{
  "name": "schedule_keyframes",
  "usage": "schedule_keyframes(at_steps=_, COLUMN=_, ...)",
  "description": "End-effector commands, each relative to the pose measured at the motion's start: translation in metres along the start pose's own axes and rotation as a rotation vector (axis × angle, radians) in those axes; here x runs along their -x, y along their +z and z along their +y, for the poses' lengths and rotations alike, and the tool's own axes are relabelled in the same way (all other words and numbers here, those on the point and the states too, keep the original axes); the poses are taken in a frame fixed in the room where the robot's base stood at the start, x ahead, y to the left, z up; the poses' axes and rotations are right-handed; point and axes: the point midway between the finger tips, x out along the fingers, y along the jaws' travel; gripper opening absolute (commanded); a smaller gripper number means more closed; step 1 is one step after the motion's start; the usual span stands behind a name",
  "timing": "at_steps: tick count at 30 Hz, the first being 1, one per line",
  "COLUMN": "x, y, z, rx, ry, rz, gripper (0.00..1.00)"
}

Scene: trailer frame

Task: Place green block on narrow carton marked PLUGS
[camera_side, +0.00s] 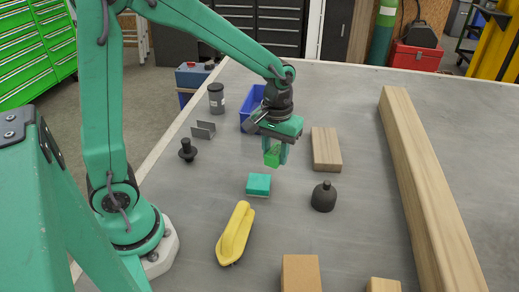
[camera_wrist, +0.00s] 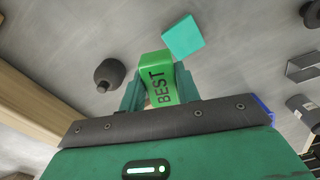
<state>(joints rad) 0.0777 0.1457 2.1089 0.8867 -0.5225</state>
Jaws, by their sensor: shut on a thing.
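My gripper (camera_side: 277,153) is shut on a bright green block (camera_side: 271,158) and holds it above the table. In the wrist view the block (camera_wrist: 160,75) sits between the two fingers of my gripper (camera_wrist: 160,90) and bears the word BEST. Two brown cartons stand at the near edge of the side view: a larger one (camera_side: 301,273) and a smaller one (camera_side: 384,285), both cut off by the frame. No PLUGS marking shows, so I cannot tell which is the marked one. Neither carton is seen in the wrist view.
A teal block (camera_side: 258,184) lies just below my gripper. A yellow tool (camera_side: 235,233), dark bottle (camera_side: 323,196), wooden block (camera_side: 326,149), long beam (camera_side: 425,180), blue bin (camera_side: 252,101), grey bracket (camera_side: 203,130) and black knob (camera_side: 188,150) stand around. Table between the bottle and cartons is clear.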

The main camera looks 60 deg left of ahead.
Motion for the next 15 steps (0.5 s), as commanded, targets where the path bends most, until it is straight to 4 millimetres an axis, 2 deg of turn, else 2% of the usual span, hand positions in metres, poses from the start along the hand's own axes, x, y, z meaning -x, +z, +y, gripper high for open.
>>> schedule_keyframes(at_steps=3, x=0.004, y=0.015, z=0.026, rx=-0.047, ry=0.001, rz=0.001, gripper=0.09)
schedule_keyframes(at_steps=15, x=0.017, y=0.075, z=0.098, rx=-0.182, ry=0.001, rz=0.001, gripper=0.09)
